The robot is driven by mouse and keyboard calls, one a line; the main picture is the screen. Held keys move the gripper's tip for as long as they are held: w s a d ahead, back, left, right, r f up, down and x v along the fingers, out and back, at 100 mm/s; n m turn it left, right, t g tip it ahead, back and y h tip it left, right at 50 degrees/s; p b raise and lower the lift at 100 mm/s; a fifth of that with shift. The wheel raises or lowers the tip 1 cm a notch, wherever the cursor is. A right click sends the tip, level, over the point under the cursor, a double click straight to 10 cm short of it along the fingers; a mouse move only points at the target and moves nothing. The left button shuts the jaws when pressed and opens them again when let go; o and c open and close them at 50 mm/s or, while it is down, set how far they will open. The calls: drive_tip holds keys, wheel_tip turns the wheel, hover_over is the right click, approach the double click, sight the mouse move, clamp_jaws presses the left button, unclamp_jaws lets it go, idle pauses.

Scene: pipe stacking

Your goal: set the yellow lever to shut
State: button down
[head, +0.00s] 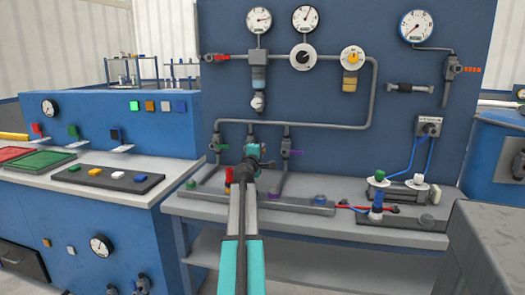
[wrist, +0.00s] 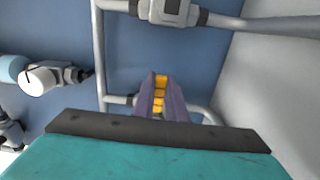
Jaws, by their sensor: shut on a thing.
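In the wrist view, the yellow lever (wrist: 159,94) shows as a narrow yellow strip between the two grey-purple fingers of my gripper (wrist: 160,90). The fingers are shut on it. A grey valve body (wrist: 165,11) on a pipe shows at the top of that view. In the head view, my gripper (head: 253,154) is at the lower pipework, between the green lever (head: 217,148) and the purple lever (head: 294,153). My arm hides the yellow lever there, so its angle cannot be told.
Grey pipes (head: 336,125) run across the blue panel (head: 400,60) around my gripper. Gauges and a red-handled valve (head: 213,57) sit higher up. A grey bench (head: 190,207) lies below, with fittings (head: 398,190) at right. The blue counter (head: 150,178) stands at left.

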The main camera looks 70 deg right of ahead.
drive_tip(key=c, duration=1.8)
unclamp_jaws()
drive_tip(key=shift+w+a+f, duration=0.1)
drive_tip(key=shift+a+f, duration=0.1)
drive_tip(key=shift+d+r, duration=0.1)
drive_tip(key=s+a, duration=0.2)
drive_tip(key=a, duration=1.1)
drive_tip(key=shift+a+p, duration=0.35)
drive_tip(key=shift+p, duration=0.1)
drive_tip(key=shift+r, duration=0.1)
